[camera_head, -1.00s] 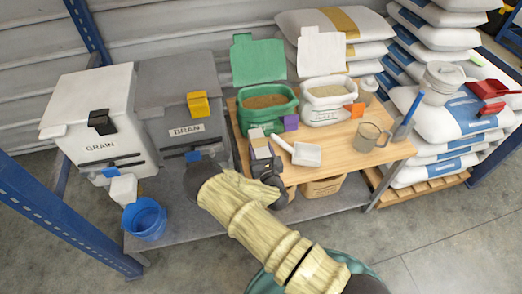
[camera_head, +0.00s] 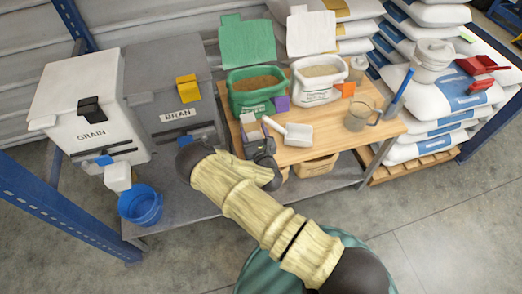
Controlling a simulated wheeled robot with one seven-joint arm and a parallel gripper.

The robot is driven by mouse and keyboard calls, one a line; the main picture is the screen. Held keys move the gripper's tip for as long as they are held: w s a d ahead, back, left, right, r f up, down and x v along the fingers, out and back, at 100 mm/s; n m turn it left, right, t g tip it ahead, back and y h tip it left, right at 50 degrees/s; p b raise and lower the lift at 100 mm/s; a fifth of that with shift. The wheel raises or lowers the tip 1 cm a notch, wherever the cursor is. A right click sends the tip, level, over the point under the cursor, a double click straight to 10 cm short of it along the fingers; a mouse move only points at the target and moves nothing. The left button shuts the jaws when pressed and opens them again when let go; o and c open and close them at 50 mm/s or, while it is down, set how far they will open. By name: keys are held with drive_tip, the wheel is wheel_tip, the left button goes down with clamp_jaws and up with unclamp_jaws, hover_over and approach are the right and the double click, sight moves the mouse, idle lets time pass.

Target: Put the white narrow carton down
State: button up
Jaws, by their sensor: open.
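The white narrow carton (camera_head: 250,130) is a small pale box at the left front corner of the wooden table (camera_head: 310,152). It appears to stand on the table top, but its base is hidden by my gripper. My gripper (camera_head: 258,143) is open at the table's front left edge, right at the near side of the carton. Whether its fingers still touch the carton cannot be told.
A white scoop (camera_head: 290,132) lies just right of the carton. A clear jug (camera_head: 359,119) stands right. Grain bin (camera_head: 95,105) and bran bin (camera_head: 170,100) stand left.

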drive_tip(key=b+v, duration=0.1)
drive_tip(key=v, duration=1)
drive_tip(key=shift+s, duration=0.25)
drive_tip(key=shift+d+f, duration=0.1)
drive_tip(key=w+d+r+m+g+h, duration=0.15)
drive_tip(key=d+m+g+h, duration=0.25)
drive_tip(key=m, duration=0.8)
drive_tip(key=d+r+m+g+h, duration=0.2)
drive_tip(key=d+m+g+h, duration=0.25)
drive_tip(key=m, duration=0.75)
drive_tip(key=s+d+r+m+g+y, duration=0.1)
drive_tip(key=s+d+r+m+g, duration=0.1)
drive_tip(key=s+r+m, duration=0.5)
drive_tip(key=s+d+r+m+g+y, duration=0.2)
drive_tip(key=s+d+r+m+g, duration=0.1)
drive_tip(key=s+r+m, duration=0.5)
wheel_tip(320, 180, up, 3)
drive_tip(key=shift+s+d+f+g, duration=0.1)
drive_tip(key=shift+s+d+g, duration=0.2)
drive_tip(key=shift+g, duration=0.35)
